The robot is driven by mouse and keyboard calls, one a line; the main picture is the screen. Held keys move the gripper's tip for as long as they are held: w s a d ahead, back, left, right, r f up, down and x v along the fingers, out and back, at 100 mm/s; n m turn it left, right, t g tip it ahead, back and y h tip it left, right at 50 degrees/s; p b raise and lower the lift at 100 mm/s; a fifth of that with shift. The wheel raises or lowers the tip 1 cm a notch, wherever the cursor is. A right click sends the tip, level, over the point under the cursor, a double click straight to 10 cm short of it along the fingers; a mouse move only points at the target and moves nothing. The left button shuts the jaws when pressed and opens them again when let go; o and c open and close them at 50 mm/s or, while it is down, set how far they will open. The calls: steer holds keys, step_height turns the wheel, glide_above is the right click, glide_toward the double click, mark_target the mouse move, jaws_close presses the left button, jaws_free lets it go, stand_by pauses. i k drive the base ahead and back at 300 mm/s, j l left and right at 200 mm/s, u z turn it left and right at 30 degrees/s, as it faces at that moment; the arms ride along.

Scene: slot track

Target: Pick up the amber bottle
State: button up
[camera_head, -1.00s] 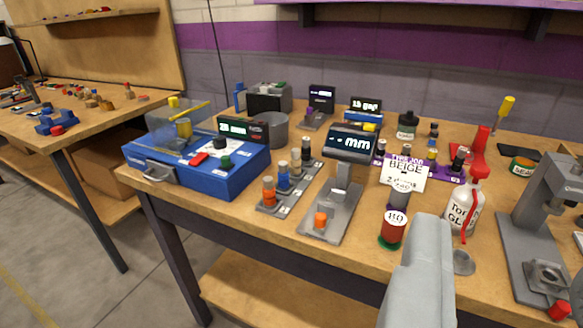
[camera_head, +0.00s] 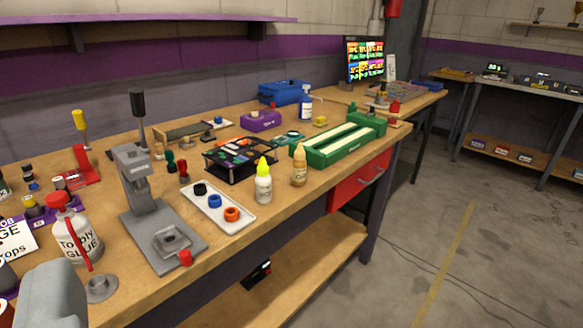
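The amber bottle (camera_head: 299,165) stands upright on the wooden bench near its front edge, right of the middle of the picture. It is a small orange-tan bottle with a pale tip. A white bottle with a yellow-green cap (camera_head: 263,181) stands just to its left and nearer. My gripper (camera_head: 52,296) shows only as a grey part at the lower left corner, well away from the amber bottle. Its fingertips cannot be made out, so I cannot tell if it is open or shut.
A white tray (camera_head: 240,224) with coloured rings lies left of the bottles. A black rack (camera_head: 238,173) stands behind them, and a green slotted box (camera_head: 312,157) lies just right. A grey press (camera_head: 145,195) and a white glue bottle (camera_head: 75,247) stand left. Open floor lies right.

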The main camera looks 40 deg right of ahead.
mark_target(299, 168)
steer(key=z, duration=0.95)
steer(key=j+u, duration=0.2)
steer(key=j, duration=0.15)
steer(key=i+j+u, duration=0.2)
steer(key=j, duration=0.15)
steer(key=i+j+u, duration=0.2)
steer(key=j+u, duration=0.2)
steer(key=j, duration=0.25)
steer(key=z, duration=1.35)
